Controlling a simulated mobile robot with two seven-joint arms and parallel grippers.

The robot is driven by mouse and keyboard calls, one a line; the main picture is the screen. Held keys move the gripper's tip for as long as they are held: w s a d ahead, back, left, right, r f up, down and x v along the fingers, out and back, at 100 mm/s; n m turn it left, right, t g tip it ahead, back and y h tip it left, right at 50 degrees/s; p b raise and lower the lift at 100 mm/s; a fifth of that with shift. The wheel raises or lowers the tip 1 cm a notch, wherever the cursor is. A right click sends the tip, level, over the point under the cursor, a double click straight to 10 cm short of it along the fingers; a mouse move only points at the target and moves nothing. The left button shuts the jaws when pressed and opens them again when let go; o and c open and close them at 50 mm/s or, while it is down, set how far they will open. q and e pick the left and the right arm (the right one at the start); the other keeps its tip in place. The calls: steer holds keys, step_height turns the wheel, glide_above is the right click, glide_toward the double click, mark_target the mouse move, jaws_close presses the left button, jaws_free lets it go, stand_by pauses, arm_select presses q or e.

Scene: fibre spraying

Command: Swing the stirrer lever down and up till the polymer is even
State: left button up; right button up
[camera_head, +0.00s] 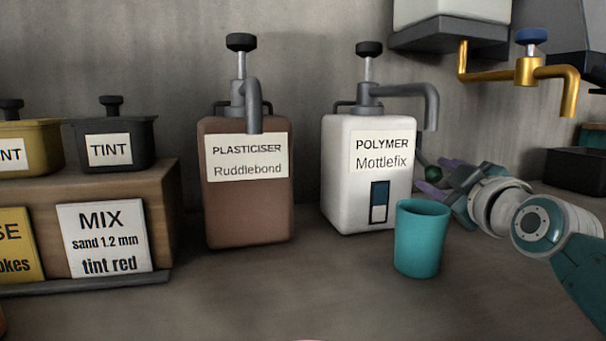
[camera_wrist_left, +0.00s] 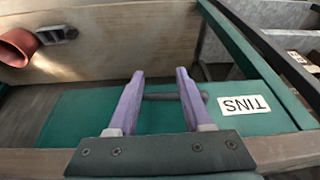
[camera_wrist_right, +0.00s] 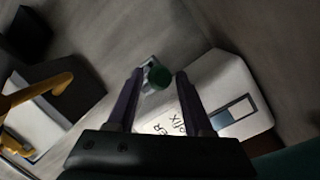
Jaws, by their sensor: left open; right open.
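The white polymer container (camera_head: 340,190), labelled POLYMER Mottlefix, stands upright on the counter. Its front window (camera_head: 380,202) shows a dark part above a pale part. A green knob (camera_head: 432,173), apparently the stirrer lever's end, sticks out at its right side. My right gripper (camera_head: 440,178) is open beside that side. In the right wrist view, the green knob (camera_wrist_right: 158,77) appears between the open purple fingers (camera_wrist_right: 160,72), with no contact visible. The lever's arm is mostly hidden. My left gripper (camera_wrist_left: 159,73) is open and empty, out of the head view.
A teal cup (camera_head: 421,240) stands close in front of the polymer container, near my right arm. The brown plasticiser container (camera_head: 248,205) is to the left. A golden tap (camera_head: 528,70) hangs at upper right.

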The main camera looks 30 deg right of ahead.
steer(key=shift+x, duration=0.85)
steer(key=shift+c, duration=0.3)
jaws_close()
stand_by(0.5)
